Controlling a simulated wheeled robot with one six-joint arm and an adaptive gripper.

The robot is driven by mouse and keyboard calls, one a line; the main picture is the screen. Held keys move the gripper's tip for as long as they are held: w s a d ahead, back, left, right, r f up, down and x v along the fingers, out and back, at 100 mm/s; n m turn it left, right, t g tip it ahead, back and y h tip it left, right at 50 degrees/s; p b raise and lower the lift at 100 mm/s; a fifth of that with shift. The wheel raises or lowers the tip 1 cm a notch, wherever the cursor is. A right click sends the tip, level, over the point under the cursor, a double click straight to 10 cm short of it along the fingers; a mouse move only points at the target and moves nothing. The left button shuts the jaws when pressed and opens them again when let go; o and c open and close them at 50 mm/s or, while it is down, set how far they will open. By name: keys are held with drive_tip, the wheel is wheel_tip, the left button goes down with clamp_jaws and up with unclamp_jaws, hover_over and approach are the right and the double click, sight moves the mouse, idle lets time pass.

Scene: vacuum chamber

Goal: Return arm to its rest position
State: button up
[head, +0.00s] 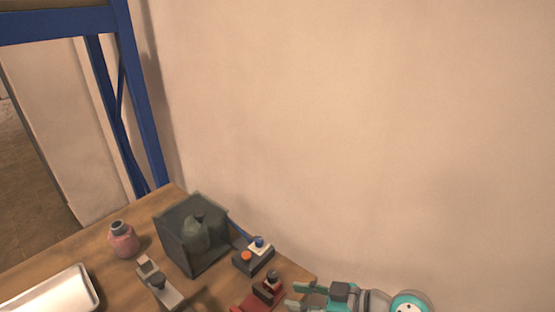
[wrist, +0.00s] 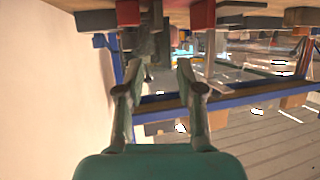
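My gripper (head: 296,296) is at the bottom of the head view, just off the right corner of the wooden table, with the wall behind it. In the wrist view my gripper (wrist: 159,68) has its two teal fingers apart, with nothing held between them. The wrist picture is upside down, with the table edge along its top. A dark see-through chamber (head: 174,243) stands on the table to the left of my gripper, with a dark rounded object inside.
A control box (head: 250,262) with an orange button and blue-topped switch sits beside the chamber. A red device (head: 262,295) is close to my gripper. A pink jar (head: 122,240), a grey device (head: 158,285) and a metal tray (head: 50,295) are farther left. A blue rack (head: 140,100) stands behind.

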drive_tip(key=s+d+f+m+t+h, duration=0.3)
drive_tip(key=s+d+f+m+h, duration=0.1)
drive_tip(key=s+f+m, duration=0.3)
drive_tip(key=s+d+f+m+t+h, duration=0.3)
drive_tip(key=s+d+f+m+h, duration=0.1)
drive_tip(key=s+f, duration=0.4)
drive_tip(key=s+d+r+t+h, duration=0.1)
drive_tip(key=s+r, duration=0.2)
drive_tip(key=s, duration=0.4)
drive_tip(key=s+d+r+m+t+h, duration=0.1)
drive_tip(key=s+d+r+h, duration=0.1)
drive_tip(key=s, duration=0.5)
drive_tip(key=s+d+r+t+h, duration=0.1)
drive_tip(key=s+d+r, duration=0.1)
drive_tip(key=s, duration=0.5)
drive_tip(key=shift+d+r+m, duration=0.25)
drive_tip(key=shift+r+m, duration=0.15)
drive_tip(key=shift+r, duration=0.4)
